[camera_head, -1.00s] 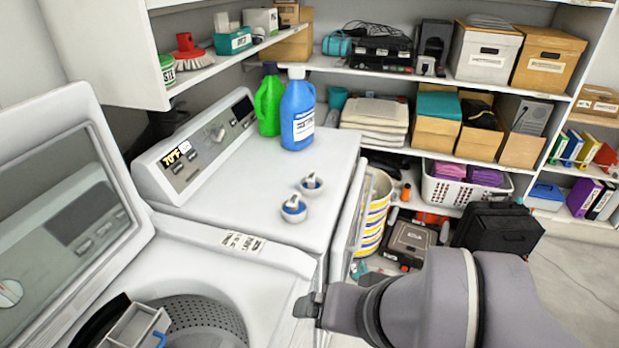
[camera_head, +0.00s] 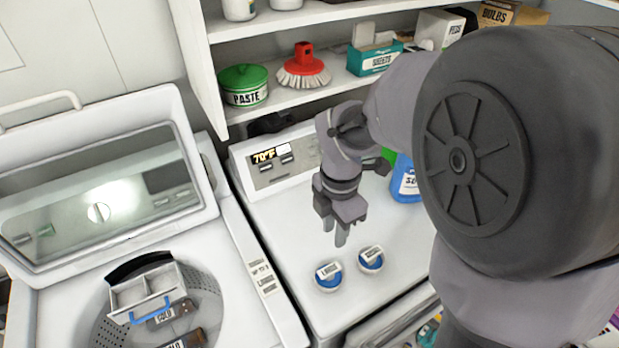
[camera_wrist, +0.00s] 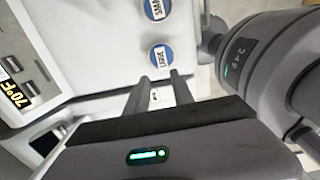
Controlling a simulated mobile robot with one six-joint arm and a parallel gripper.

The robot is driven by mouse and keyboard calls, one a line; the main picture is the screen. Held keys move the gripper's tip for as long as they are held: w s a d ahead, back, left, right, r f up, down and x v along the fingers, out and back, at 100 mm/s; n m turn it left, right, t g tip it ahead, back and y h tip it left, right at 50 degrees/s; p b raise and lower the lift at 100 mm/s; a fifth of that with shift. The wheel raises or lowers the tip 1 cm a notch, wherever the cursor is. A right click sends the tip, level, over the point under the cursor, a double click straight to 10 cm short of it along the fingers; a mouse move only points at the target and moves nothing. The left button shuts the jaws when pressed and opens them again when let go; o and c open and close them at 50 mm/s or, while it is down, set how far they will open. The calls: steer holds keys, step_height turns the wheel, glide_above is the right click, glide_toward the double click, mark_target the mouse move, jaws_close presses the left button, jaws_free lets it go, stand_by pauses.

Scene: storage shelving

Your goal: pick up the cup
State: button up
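The left one (camera_head: 328,277) sits slightly nearer the front than the right one (camera_head: 371,259). In the wrist view, one cup labelled LARGE (camera_wrist: 161,55) is just beyond my fingertips, and one labelled SMALL (camera_wrist: 155,9) is farther up at the edge. My gripper (camera_head: 336,231) hangs above the machine top, behind the cups. In the wrist view my gripper (camera_wrist: 160,79) has its fingers apart with no cup between them.
A blue bottle (camera_head: 405,180) stands behind the cups, partly hidden by my arm. The control panel (camera_head: 275,163) rises at the back. An open washer (camera_head: 145,225) is on the left. A shelf above holds a green paste tin (camera_head: 244,86) and a red brush (camera_head: 304,66).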

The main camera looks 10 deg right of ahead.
mark_target(329, 270)
steer(key=f+b, duration=0.2)
steer(key=f, duration=0.3)
steer(key=f+b, duration=0.2)
steer(key=f, duration=0.4)
steer(key=f+b, duration=0.1)
steer(key=f, duration=0.4)
steer(key=shift+s+a+f+b, duration=0.15)
steer(key=shift+a+f+b, duration=0.15)
steer(key=shift+b, duration=0.1)
steer(key=shift+c, duration=0.4)
jaws_close()
